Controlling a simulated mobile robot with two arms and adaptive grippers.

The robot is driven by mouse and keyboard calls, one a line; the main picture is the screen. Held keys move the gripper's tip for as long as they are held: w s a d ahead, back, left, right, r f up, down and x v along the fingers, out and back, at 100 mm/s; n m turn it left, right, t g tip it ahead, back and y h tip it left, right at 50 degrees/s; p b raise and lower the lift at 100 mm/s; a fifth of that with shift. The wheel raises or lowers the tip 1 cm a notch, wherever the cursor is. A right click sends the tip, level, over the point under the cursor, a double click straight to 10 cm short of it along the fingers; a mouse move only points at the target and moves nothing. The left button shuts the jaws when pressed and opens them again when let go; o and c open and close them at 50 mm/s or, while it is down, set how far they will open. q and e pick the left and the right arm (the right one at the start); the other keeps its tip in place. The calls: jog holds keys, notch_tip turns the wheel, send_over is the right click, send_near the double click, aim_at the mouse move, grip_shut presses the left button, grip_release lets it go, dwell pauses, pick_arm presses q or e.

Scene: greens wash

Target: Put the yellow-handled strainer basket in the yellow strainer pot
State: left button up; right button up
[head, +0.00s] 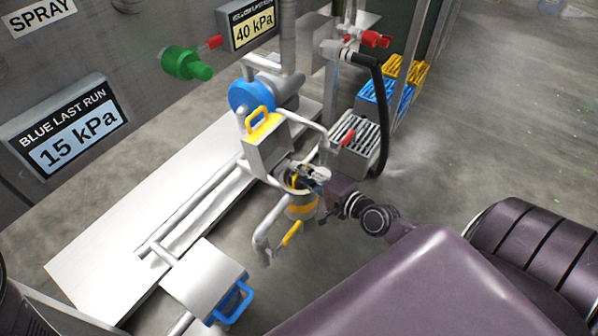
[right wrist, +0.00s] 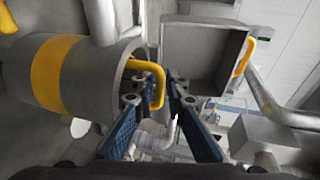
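The yellow strainer pot (head: 302,207) is a grey cylinder with a yellow band, standing open at the pipework. It lies across the left of the right wrist view (right wrist: 62,75). The yellow handle of the strainer basket (right wrist: 157,88) sticks out of the pot's mouth; the basket's body is hidden, apparently inside the pot. My right gripper (head: 308,176) is at the pot's mouth. In the right wrist view its two fingers (right wrist: 158,98) stand apart on either side of the handle, with a gap showing. My left gripper is not in view.
A yellow-handled lid (head: 266,150) stands raised behind the pot. A yellow lever (head: 291,234) hangs in front. A blue-handled lid (head: 205,280) is at lower left. A grey slatted crate (head: 352,150) and a black hose (head: 381,110) are to the right. The floor at right is open.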

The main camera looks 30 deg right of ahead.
jog(key=shift+o, duration=1.4)
jog(key=v, duration=0.8)
